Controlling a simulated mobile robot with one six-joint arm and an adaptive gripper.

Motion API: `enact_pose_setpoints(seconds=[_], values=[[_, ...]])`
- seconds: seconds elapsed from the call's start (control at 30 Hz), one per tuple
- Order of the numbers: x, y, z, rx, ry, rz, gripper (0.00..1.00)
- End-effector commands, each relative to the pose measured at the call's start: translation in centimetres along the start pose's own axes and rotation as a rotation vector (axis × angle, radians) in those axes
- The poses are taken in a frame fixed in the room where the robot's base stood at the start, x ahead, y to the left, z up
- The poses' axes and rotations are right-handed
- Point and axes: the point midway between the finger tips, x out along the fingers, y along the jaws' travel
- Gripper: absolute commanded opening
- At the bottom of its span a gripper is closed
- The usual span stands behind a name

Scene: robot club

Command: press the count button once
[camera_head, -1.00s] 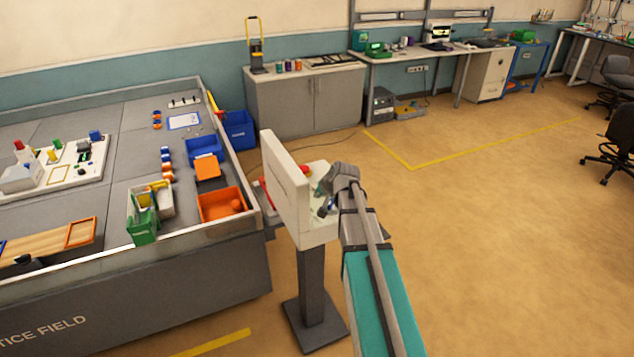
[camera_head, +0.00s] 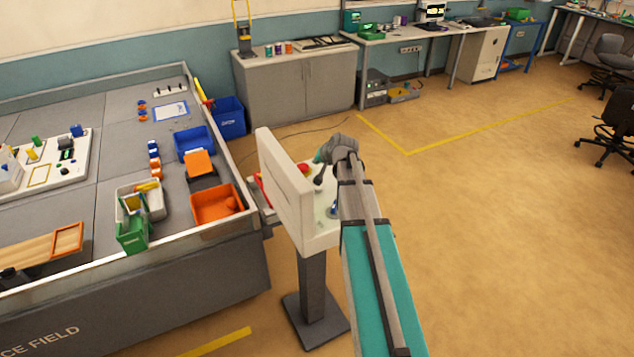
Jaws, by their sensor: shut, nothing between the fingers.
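A white console (camera_head: 318,236) stands on a dark post beside the field table, with an upright panel along its left side. A red button (camera_head: 304,169) shows on its far part, and a small blue control (camera_head: 333,211) nearer. I cannot read any label, so I cannot tell which control is the count button. My gripper (camera_head: 320,178) is small and dark, pointing down over the console, just right of the red button and apart from it in the picture. It is shut and empty. My wrist and arm hide the console's right part.
The walled field table (camera_head: 250,215) is to the left, with an orange bin (camera_head: 216,204) and a blue bin (camera_head: 194,141) near its edge. A grey cabinet (camera_head: 298,85) stands behind.

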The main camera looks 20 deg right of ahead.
Motion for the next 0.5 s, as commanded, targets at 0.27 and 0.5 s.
enact_pose_setpoints(seconds=[0.27, 0.5], values=[[-0.18, 0.44, -0.31, 0.007, 0.006, 0.002, 0.0], [-0.15, 0.61, -0.31, 0.008, 0.006, 0.003, 0.0]])
